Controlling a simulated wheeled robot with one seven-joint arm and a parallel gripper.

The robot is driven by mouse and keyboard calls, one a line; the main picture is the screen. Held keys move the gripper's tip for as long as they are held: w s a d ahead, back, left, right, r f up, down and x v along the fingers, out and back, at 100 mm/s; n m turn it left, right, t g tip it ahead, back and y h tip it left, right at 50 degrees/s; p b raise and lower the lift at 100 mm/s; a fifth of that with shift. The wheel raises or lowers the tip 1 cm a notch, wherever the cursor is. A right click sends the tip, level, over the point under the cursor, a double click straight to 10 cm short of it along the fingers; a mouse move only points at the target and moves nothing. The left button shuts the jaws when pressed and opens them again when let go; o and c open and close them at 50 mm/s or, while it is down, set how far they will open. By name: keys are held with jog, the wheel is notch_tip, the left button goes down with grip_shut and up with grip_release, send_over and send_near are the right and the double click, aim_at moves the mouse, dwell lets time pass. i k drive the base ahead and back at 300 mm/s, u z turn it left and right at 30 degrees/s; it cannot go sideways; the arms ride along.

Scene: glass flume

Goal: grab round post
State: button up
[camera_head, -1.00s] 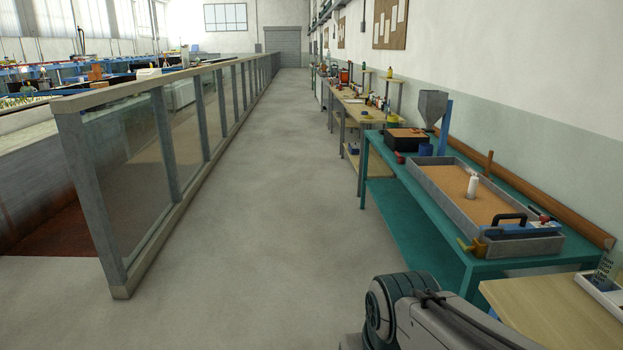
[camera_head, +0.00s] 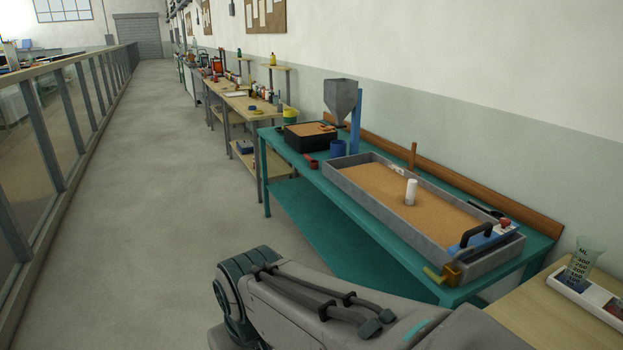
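A white round post (camera_head: 410,192) stands upright in the sand of a long grey tray (camera_head: 378,226) on a teal table (camera_head: 296,176). My arm shows at the bottom middle of the view, in front of the table and to the lower left of the post. The visible part of the arm is apart from the post. My gripper is not in view.
A blue bar with a black handle (camera_head: 481,238) lies across the tray's near end, with a brass fitting (camera_head: 451,274) at the corner. A funnel (camera_head: 341,97), a black box (camera_head: 309,137) and a blue cup (camera_head: 337,148) stand beyond the tray. The aisle floor (camera_head: 150,200) is clear.

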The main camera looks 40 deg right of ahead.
aim_at(411, 191)
jog(key=z, duration=0.1)
jog(key=i, duration=1.6)
jog(key=z, duration=0.65)
jog(key=i, duration=1.3)
jog(key=z, duration=1.9)
jog(key=i, duration=0.95)
jog(key=z, duration=0.75)
